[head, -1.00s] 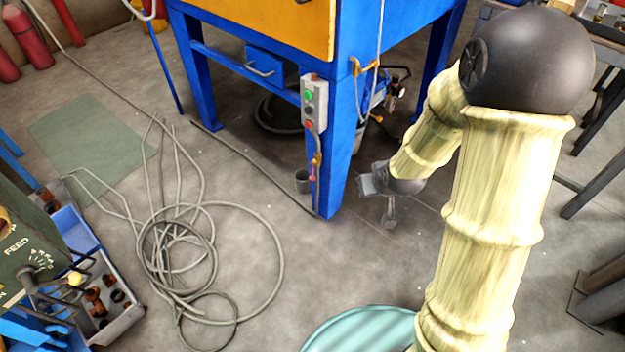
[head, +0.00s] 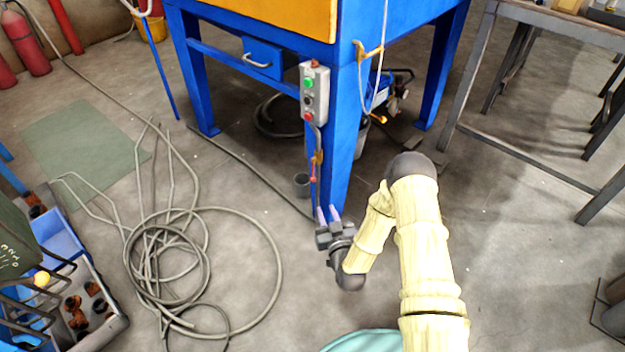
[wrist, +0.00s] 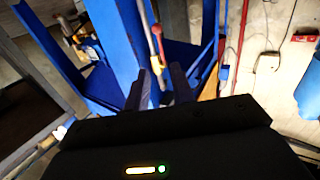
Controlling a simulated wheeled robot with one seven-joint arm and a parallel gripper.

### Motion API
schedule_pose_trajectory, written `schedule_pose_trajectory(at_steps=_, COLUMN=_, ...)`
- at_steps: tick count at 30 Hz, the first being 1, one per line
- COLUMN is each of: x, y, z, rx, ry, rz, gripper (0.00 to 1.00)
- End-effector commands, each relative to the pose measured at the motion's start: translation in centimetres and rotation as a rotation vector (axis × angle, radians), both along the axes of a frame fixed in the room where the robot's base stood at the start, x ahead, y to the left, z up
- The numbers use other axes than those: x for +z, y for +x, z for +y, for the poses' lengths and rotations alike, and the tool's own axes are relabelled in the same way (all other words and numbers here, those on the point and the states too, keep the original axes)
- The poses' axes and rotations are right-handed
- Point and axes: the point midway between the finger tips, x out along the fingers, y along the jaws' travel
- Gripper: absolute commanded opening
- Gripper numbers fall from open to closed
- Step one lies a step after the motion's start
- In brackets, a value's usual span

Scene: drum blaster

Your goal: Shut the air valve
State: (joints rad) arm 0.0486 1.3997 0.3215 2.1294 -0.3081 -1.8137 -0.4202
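The air valve (head: 313,172) has a red lever and a brass-coloured body, on a thin line down the front blue leg of the cabinet, below the push-button box. In the wrist view its red lever (wrist: 158,42) shows just beyond and between the fingertips. My gripper (head: 328,213) is in front of the foot of that leg, below the valve in the head picture, fingers pointing towards it. In the wrist view my gripper (wrist: 157,80) has its two fingers apart with nothing between them. I cannot tell whether a finger touches the lever; a gap seems to remain.
The push-button box (head: 314,92) is above the valve on the same leg. Coiled grey hose (head: 165,260) lies on the floor to the left. A workbench (head: 540,30) stands at the right.

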Motion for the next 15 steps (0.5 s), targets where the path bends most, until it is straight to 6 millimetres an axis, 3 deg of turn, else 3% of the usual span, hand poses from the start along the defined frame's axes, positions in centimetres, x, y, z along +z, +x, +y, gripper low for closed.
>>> schedule_pose_trajectory(at_steps=15, x=-0.34, y=0.29, z=0.10, rx=-0.012, ry=0.012, rz=-0.021, gripper=0.24)
